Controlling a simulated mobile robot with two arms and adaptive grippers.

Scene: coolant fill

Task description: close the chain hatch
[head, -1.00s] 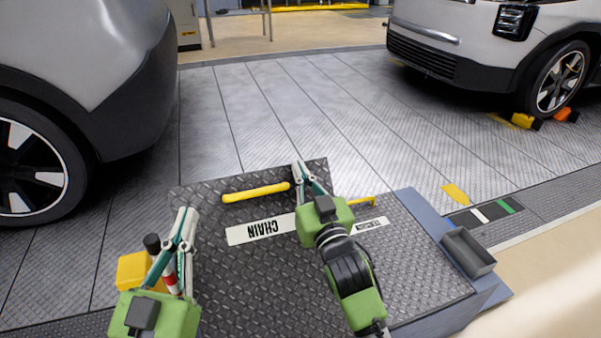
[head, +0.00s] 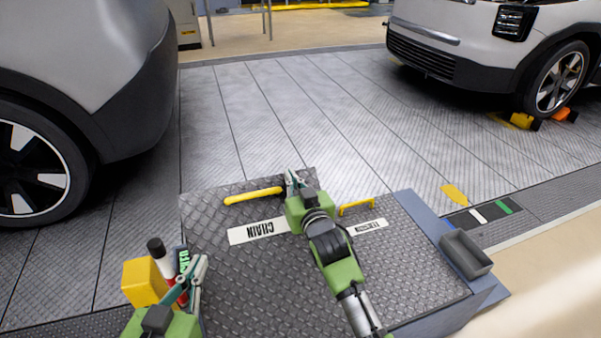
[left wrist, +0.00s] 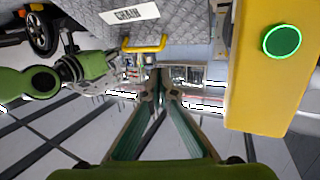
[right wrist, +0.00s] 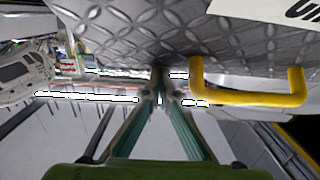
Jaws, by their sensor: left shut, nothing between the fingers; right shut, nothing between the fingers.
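The chain hatch (head: 275,290) is a dark tread-plate panel with a white "CHAIN" label (head: 258,231) and a yellow bar handle (head: 253,195). The label (left wrist: 129,14) and handle (left wrist: 145,44) also show in the left wrist view. My right gripper (head: 290,176) is shut at the hatch's far edge, just right of the handle. In the right wrist view, its tips (right wrist: 160,92) are beside the handle (right wrist: 250,97), apart from it. My left gripper (head: 203,260) is shut over the hatch's left side. I cannot tell whether the hatch lies fully flush.
A second yellow handle (head: 357,204) and white label (head: 366,228) lie to the right. A yellow box (head: 145,282) stands left of my left gripper; a green button (left wrist: 281,40) shows on it. A grey tray (head: 467,252) is at the right. Two cars stand beyond; floor between is clear.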

